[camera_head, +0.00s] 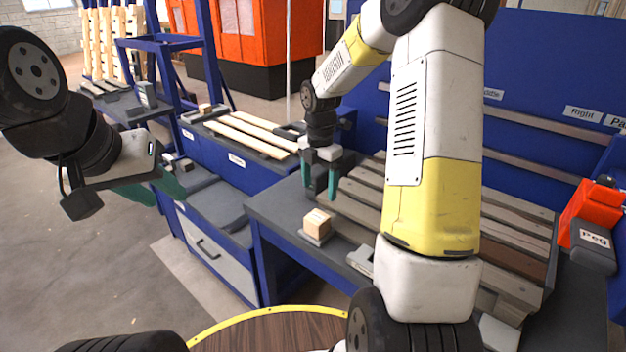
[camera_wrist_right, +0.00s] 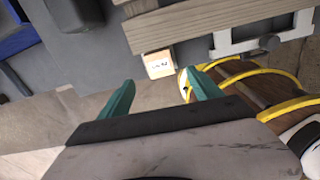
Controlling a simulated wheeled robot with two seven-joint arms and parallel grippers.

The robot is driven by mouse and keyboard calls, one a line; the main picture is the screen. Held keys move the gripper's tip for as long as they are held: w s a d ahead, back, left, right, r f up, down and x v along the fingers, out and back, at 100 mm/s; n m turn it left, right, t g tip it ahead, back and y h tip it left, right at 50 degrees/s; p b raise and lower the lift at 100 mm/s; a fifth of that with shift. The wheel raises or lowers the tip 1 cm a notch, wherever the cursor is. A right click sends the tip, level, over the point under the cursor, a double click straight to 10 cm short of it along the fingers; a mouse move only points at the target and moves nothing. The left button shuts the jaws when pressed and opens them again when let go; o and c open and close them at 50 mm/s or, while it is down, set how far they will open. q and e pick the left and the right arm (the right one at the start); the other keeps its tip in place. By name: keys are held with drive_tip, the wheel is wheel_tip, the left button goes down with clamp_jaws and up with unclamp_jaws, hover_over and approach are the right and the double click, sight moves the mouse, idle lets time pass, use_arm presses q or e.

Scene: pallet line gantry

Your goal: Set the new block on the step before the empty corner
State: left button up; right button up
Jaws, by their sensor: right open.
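A light wooden block (camera_head: 317,224) with a small label sits on a low grey step (camera_head: 315,240) near the front left corner of the grey table (camera_head: 275,205). In the right wrist view the block (camera_wrist_right: 158,64) lies beside the end of a plank, just beyond the fingertips. My right gripper (camera_head: 320,190) is open and empty, fingers down, above and behind the block, not touching it. In its wrist view the fingers (camera_wrist_right: 160,88) stand wide apart. My left gripper (camera_head: 155,190) hangs far left, with its green fingers apart and nothing seen between them. The label is too small to read.
A slatted pallet (camera_head: 500,235) lies on the table, partly hidden by my right arm. A grey bracket (camera_head: 360,258) is at its near edge. Pale planks (camera_head: 250,135) and a small block (camera_head: 205,108) are on the blue bench behind. A red peg holder (camera_head: 590,215) is at right.

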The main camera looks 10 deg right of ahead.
drive_tip(key=s+r+m+t, duration=0.2)
drive_tip(key=s+r+m, duration=0.45)
drive_tip(key=r, duration=0.35)
drive_tip(key=s+r+m+t, duration=0.1)
drive_tip(key=s+r+m, duration=0.2)
drive_tip(key=s+m, duration=0.2)
drive_tip(key=s+a+r+m+t+y, duration=0.1)
drive_tip(key=s+r+m, duration=0.1)
drive_tip(key=s+m, duration=0.4)
drive_tip(key=s+a+r+m+t+y, duration=0.1)
drive_tip(key=s+r+m+t, duration=0.1)
drive_tip(key=s+m, duration=0.4)
drive_tip(key=shift+s+r+m, duration=0.2)
drive_tip(key=shift+r+m, duration=0.25)
drive_tip(key=shift+r, duration=0.4)
